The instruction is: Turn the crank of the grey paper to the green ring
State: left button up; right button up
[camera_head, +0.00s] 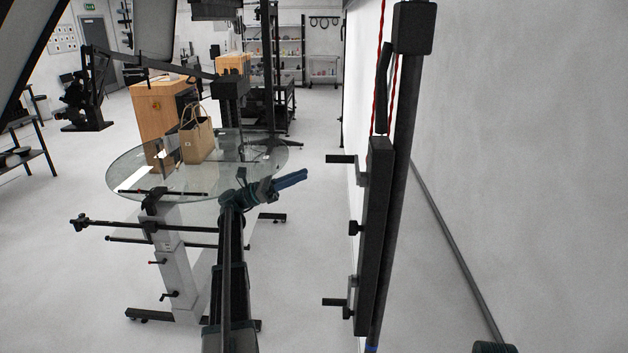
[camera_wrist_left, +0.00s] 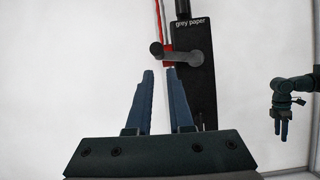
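A black upright wall panel (camera_wrist_left: 195,90) bears the label "grey paper" near its top in the left wrist view. Just below the label is its crank (camera_wrist_left: 182,56), with the arm pointing left and a dark handle knob (camera_wrist_left: 155,48) at its end. In the head view this looks like the upper crank (camera_head: 343,159). My left gripper (camera_head: 303,175) is open and empty, left of the panel and apart from it. In the left wrist view its fingertips (camera_wrist_left: 159,74) lie just below the handle. My right gripper (camera_wrist_left: 280,130) hangs at the right. I see no green ring.
A lower crank (camera_head: 336,302) juts left from the same panel (camera_head: 374,240). Red cords (camera_head: 380,70) run above it along the wall. A round glass table (camera_head: 215,190) with a paper bag (camera_head: 196,142) stands left. Floor between table and wall is clear.

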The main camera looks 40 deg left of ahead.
pick_arm(q)
jog(key=s+d+f+n+t+y+b, duration=0.1)
jog(key=f+n+t+b, duration=0.1)
jog(key=f+n+b, duration=0.1)
jog(key=s+d+f+n+t+y+b, duration=0.1)
jog(key=d+f+n+t+b, duration=0.1)
jog(key=n+t+b, duration=0.1)
jog(key=s+d+f+n+t+y+b, duration=0.1)
jog(key=d+f+n+t+b, duration=0.1)
jog(key=b, duration=0.3)
jog(key=shift+s+d+f+n+t, duration=0.15)
jog(key=shift+f+n+t, duration=0.35)
jog(key=shift+f+n, duration=0.4)
grip_shut()
pick_arm(e)
notch_tip(320, 180, down, 14)
pick_arm(q)
jog(key=w+d+r+p, duration=0.3)
jog(key=w+r+p, duration=0.4)
jog(key=r+p, duration=0.2)
jog(key=shift+d+r+n+p, duration=0.35)
jog(key=shift+r+n, duration=0.05)
jog(key=shift+r, duration=0.35)
pick_arm(e)
notch_tip(320, 180, up, 11)
jog(key=shift+f, duration=0.15)
pick_arm(q)
jog(key=shift+w, duration=0.15)
